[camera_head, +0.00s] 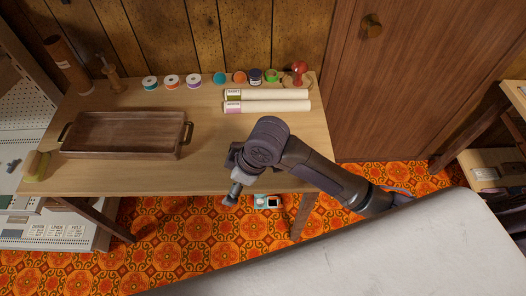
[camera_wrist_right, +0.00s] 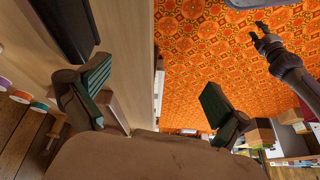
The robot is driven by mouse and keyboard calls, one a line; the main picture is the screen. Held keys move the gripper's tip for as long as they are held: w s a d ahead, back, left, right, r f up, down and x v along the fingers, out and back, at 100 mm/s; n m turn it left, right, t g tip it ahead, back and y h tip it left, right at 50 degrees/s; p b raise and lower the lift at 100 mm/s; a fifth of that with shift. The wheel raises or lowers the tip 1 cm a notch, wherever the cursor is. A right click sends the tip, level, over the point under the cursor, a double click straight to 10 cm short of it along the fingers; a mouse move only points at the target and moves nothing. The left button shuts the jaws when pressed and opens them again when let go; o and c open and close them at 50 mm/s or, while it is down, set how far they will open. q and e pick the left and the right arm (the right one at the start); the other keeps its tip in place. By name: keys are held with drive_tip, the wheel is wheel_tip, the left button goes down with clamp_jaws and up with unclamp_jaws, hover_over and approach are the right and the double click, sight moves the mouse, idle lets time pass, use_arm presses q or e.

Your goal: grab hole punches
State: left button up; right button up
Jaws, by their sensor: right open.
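I cannot pick out the hole punches for certain in either view. My right gripper (camera_head: 232,192) hangs over the front edge of the wooden table, partly hidden by its own wrist. In the right wrist view, its two green-padded fingers (camera_wrist_right: 155,88) stand wide apart with nothing between them. An arm that looks like my left one, with its gripper (camera_wrist_right: 263,36), shows small at the upper right of that view; its jaw state is unclear. The left gripper does not show in the head view.
The table (camera_head: 215,165) holds a wooden tray (camera_head: 120,135), thread spools (camera_head: 172,81), rolled sheets (camera_head: 267,106) and a red pincushion-like object (camera_head: 299,72). A small teal item (camera_head: 267,202) shows below the front edge. A pale surface (camera_head: 400,255) fills the lower right.

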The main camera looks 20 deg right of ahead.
drive_tip(key=w+d+r+n+g+h, duration=0.2)
drive_tip(key=w+d+r+n+h, duration=0.15)
drive_tip(key=w+d+r, duration=0.6)
drive_tip(key=shift+m+h, duration=0.25)
drive_tip(key=shift+h, duration=0.1)
drive_tip(key=f, duration=0.5)
drive_tip(key=d+f+p, duration=0.1)
drive_tip(key=f, duration=0.4)
drive_tip(key=w+f, duration=0.1)
drive_tip(key=f, duration=0.4)
drive_tip(key=shift+d, duration=0.2)
drive_tip(key=shift+r, duration=0.1)
drive_tip(key=c, duration=1.7)
drive_tip(key=shift+w, duration=0.15)
